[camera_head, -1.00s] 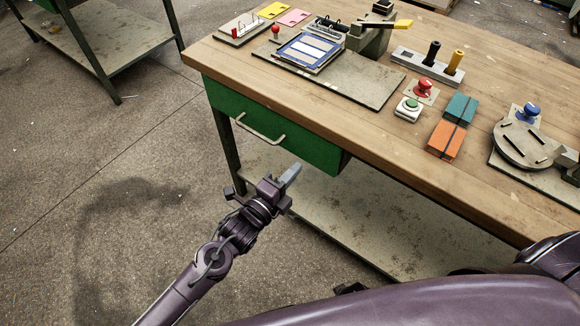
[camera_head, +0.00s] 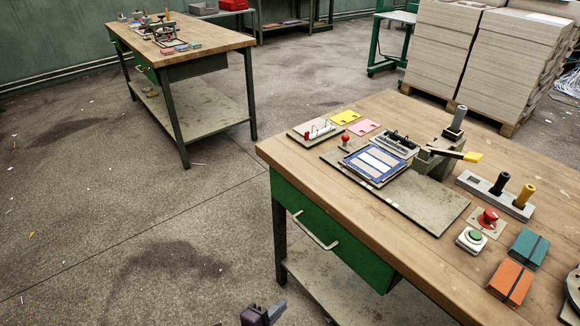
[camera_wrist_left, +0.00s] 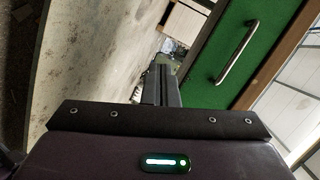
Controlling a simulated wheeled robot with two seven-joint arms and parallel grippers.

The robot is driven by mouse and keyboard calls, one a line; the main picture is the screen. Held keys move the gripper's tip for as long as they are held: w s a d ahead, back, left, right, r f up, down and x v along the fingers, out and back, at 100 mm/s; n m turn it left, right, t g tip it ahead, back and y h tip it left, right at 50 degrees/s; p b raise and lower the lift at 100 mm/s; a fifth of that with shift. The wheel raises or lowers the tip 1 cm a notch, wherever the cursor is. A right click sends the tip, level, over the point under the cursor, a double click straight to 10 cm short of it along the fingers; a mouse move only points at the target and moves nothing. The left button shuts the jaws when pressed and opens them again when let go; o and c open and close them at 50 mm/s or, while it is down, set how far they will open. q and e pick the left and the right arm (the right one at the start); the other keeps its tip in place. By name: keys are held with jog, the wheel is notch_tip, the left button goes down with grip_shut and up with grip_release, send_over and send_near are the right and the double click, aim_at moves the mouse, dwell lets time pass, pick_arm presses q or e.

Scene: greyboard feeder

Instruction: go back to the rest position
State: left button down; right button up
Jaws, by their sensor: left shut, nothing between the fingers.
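My left gripper (camera_head: 272,311) shows only in part at the bottom edge of the head view, beside and below the near workbench (camera_head: 420,226). In the left wrist view my left gripper (camera_wrist_left: 162,84) is shut, its two dark fingers together with nothing between them. It points past the green drawer (camera_wrist_left: 216,60) and its metal handle (camera_wrist_left: 238,52), apart from both. The rest of my left arm is out of the head view. My right gripper is in neither current view.
The bench carries a blue-framed panel (camera_head: 375,163), a red button (camera_head: 488,218), a green button (camera_head: 472,238), and teal (camera_head: 529,249) and orange (camera_head: 511,283) blocks. Another workbench (camera_head: 190,63) stands at the far left. Board stacks (camera_head: 455,55) stand behind. Floor at left is open.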

pick_arm(q)
jog(key=s+a+f+n+g+y+p, duration=0.2)
jog(key=s+a+f+n+y, duration=0.3)
jog(key=a+f, duration=0.35)
jog(key=s+a+f+n+g+y+p, duration=0.2)
jog(key=s+a+f+n+g, duration=0.1)
jog(key=s+a+f+n, duration=0.5)
jog(key=s+a+f+n+g+y+p, duration=0.1)
jog(key=s+a+f+n+g, duration=0.1)
jog(key=s, duration=0.9)
jog(key=s+a+f+n+g+y+p, duration=0.1)
jog(key=s+a+f+n+g+p, duration=0.1)
jog(key=s+f, duration=0.5)
jog(key=s+n+g, duration=0.1)
jog(key=s+n, duration=0.1)
jog(key=s, duration=0.1)
jog(key=shift+s+n+g, duration=0.3)
jog(key=shift+s, duration=0.05)
pick_arm(e)
jog(key=s+d+r, duration=0.1)
jog(key=s+r, duration=0.2)
jog(key=s, duration=0.5)
jog(key=shift+s+d+r, duration=0.2)
jog(key=shift+s+d, duration=0.1)
jog(key=shift+d, duration=0.05)
